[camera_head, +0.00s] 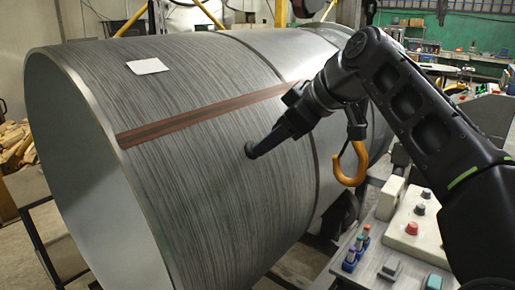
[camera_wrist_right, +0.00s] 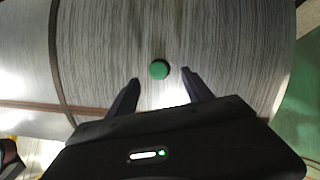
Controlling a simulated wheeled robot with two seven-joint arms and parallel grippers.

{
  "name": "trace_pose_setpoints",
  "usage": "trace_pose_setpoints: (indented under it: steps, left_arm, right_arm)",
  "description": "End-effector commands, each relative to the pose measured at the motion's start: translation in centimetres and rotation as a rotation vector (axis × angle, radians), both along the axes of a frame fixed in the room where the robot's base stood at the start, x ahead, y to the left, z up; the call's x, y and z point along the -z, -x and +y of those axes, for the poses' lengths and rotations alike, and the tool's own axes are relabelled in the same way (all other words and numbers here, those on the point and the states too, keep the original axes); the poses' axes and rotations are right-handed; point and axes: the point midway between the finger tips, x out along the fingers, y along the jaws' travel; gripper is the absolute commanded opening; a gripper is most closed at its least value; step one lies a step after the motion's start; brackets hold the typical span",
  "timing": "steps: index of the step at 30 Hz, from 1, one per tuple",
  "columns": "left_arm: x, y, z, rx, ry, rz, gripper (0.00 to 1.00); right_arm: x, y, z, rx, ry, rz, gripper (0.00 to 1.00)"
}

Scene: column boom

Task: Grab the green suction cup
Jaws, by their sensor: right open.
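The green suction cup (camera_wrist_right: 159,69) is a small round disc on the curved side of the large grey cylinder (camera_wrist_right: 230,35). In the right wrist view it sits just beyond and between the fingertips of my right gripper (camera_wrist_right: 160,78). The fingers are apart with nothing between them. In the head view my right gripper (camera_head: 254,150) reaches in from the right to the cylinder's side (camera_head: 190,210), and the dark green edge of the cup (camera_head: 249,150) shows at its tip. I cannot tell there whether the fingers touch the cup. My left gripper is not in view.
A reddish-brown stripe (camera_head: 200,119) runs along the cylinder, and a white square (camera_head: 147,66) lies on top. An orange hook (camera_head: 350,167) hangs below my right arm. A control box (camera_head: 411,230) with buttons and a bench with small coloured items (camera_head: 357,248) stand at the lower right.

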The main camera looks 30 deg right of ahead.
Motion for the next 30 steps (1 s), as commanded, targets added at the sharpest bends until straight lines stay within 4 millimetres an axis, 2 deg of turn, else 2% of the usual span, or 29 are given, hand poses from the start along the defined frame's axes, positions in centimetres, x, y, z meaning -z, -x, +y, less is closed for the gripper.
trace_pose_setpoints:
  steps: [12,30]
  left_arm:
    - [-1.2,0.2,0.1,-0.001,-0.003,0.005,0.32]
    - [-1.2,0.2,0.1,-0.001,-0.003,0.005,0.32]
  right_arm:
    - [3.5,-3.4,0.4,0.001,-0.001,0.002,0.59]
    - [3.5,-3.5,0.5,0.001,0.0,0.001,0.59]
